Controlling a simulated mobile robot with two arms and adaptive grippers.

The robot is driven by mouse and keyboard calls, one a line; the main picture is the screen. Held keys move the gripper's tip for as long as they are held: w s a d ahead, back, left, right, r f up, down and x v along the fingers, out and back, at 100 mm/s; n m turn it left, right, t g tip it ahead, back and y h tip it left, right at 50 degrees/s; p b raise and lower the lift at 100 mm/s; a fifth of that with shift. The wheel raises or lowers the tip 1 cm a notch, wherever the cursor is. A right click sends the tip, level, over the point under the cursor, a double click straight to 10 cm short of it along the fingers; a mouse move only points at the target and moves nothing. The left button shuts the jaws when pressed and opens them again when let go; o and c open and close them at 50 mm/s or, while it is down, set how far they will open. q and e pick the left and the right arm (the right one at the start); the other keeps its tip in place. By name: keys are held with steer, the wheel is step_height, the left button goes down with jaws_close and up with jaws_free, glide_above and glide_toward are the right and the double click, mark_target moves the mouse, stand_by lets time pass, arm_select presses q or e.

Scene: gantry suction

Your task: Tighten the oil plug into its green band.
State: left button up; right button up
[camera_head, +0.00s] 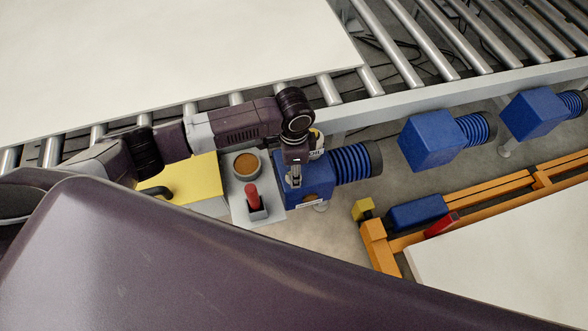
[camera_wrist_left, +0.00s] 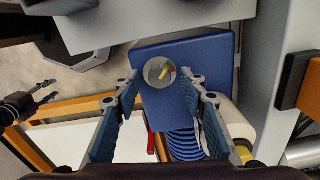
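The oil plug (camera_wrist_left: 160,72) is a small round grey disc on top of a blue gearbox (camera_wrist_left: 190,48) in the left wrist view. A yellow bar lies across it at a slant, and green and red marks show at its right side. My left gripper (camera_wrist_left: 163,82) is open, with one finger on each side of the plug and visible gaps to both. In the head view my left gripper (camera_head: 295,178) points down over the blue gearbox (camera_head: 318,188) and hides the plug. My right gripper (camera_wrist_left: 46,92) shows small at the left wrist view's edge, apart from everything, its fingers spread.
Left of the gearbox stand a yellow box (camera_head: 205,185), a grey panel (camera_head: 240,209) with a brown round cup (camera_head: 246,166) and a red handle (camera_head: 252,196). A roller conveyor (camera_head: 405,50) runs behind. An orange frame (camera_head: 380,245) is at the right.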

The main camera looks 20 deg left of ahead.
arm_select(q)
steer(key=shift+f, duration=0.25)
jaws_close()
steer(key=shift+r+m+p, duration=0.25)
steer(key=shift+m+p, duration=0.25)
steer(key=shift+p, duration=0.2)
steer(key=shift+f+m+p, duration=0.15)
steer(key=shift+m+p, duration=0.3)
steer(key=shift+m, duration=0.15)
arm_select(e)
steer(key=shift+w+r, duration=0.25)
steer(key=shift+r, duration=0.35)
steer(key=shift+w+r, duration=0.2)
steer(key=shift+r, duration=0.35)
arm_select(q)
jaws_free()
arm_select(e)
steer(key=shift+s, duration=0.1)
